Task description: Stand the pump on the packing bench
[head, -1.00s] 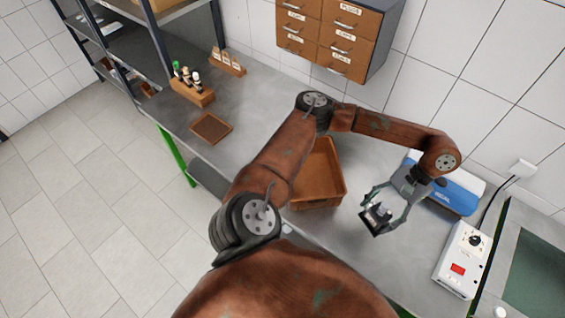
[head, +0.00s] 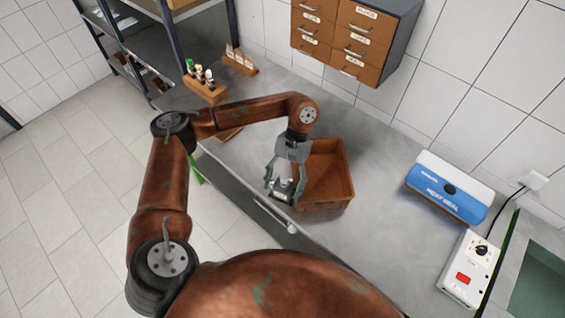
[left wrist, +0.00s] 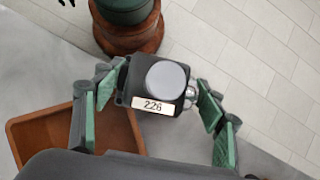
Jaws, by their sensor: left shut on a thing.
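The pump (head: 284,187) is a small dark block with a round light-grey cap. In the left wrist view the pump (left wrist: 160,84) shows a label reading 226. My left gripper (head: 285,180) is shut on it, with green-padded fingers on either side. It holds the pump beside the left wall of a brown open bin, near the front edge of the grey bench (head: 380,160). I cannot tell the exact height of the pump above the bench. My right gripper is out of view.
The brown bin (head: 327,172) looks empty. A blue bag sealer (head: 448,190) and a white control box (head: 470,270) stand at right. A wooden rack of bottles (head: 203,88) is at the back left. Drawers (head: 345,38) hang on the wall. Bench between bin and sealer is clear.

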